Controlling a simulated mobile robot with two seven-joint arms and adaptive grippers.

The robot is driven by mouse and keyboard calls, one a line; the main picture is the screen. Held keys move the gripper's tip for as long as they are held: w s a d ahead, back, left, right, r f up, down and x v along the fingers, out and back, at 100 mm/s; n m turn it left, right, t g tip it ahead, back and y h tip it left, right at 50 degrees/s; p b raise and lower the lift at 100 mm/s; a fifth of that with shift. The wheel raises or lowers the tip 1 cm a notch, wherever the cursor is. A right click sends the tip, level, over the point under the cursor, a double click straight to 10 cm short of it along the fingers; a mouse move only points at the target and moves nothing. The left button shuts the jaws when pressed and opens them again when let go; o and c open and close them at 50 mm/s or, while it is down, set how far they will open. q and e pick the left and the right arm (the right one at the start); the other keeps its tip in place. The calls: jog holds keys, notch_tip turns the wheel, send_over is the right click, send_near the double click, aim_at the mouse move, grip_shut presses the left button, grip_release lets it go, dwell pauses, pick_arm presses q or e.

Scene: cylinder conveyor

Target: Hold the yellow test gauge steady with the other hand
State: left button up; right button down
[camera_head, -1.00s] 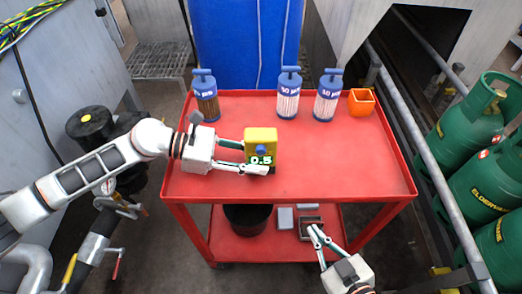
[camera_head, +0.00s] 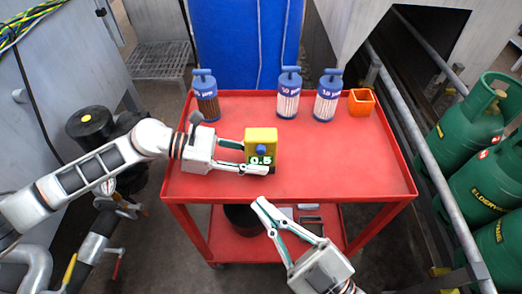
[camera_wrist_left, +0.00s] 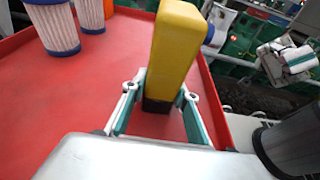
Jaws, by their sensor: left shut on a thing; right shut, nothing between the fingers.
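My left gripper (camera_head: 259,157) is shut on the gauge from the left. In the left wrist view, the gauge (camera_wrist_left: 174,50) rises between the fingers of my left gripper (camera_wrist_left: 158,98), with its dark base low between them. My right gripper (camera_head: 262,207) is in front of the cart's near edge, lower in the picture than the gauge and apart from it. It is shut and empty, pointing up and left.
Several blue-capped cylinders stand along the back of the red cart (camera_head: 340,165), one brown-filled (camera_head: 207,103) and two pale (camera_head: 288,104). An orange open box (camera_head: 361,103) is at the back right. The cart top right of the gauge is clear. Green gas cylinders (camera_head: 470,135) stand beyond a rail.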

jog(key=shift+w, duration=0.1)
jog(key=w, duration=0.8)
jog(key=shift+w, duration=0.35)
jog(key=shift+w, duration=0.2)
dwell(1.2)
jog(key=shift+w, duration=0.25)
jog(key=shift+w, duration=0.45)
dwell(0.7)
dwell(0.4)
jog(key=shift+s, duration=0.9)
jog(key=shift+s, duration=0.1)
jog(key=shift+s, duration=2.45)
